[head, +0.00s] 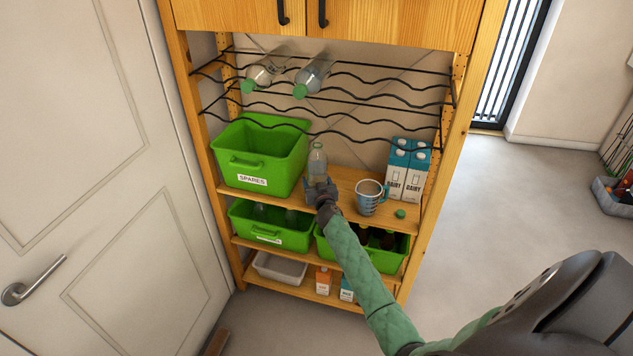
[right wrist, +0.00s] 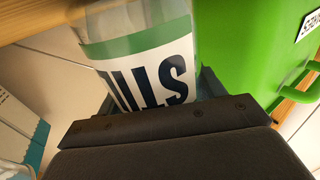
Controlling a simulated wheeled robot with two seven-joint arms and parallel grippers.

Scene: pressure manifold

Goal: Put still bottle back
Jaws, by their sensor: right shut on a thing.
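A clear bottle (head: 317,160) stands roughly upright at the middle shelf, between the SPARES crate and the mug. In the right wrist view the bottle (right wrist: 150,70) shows a white label with a green band and dark letters reading "STI", the rest cut off. My right gripper (head: 319,189) is shut on its lower part. Whether the bottle's base touches the shelf is hidden. Two clear bottles with green caps lie on the upper wavy wire rack, a left one (head: 262,74) and a right one (head: 312,76). My left gripper is not in view.
A green SPARES crate (head: 245,163) is left of the bottle. A striped mug (head: 368,203), a loose green cap (head: 400,213) and two DAIRY cartons (head: 397,172) are right. A black wavy wire rack (head: 375,98) has free room at right. Green crates (head: 268,238) fill the shelf below.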

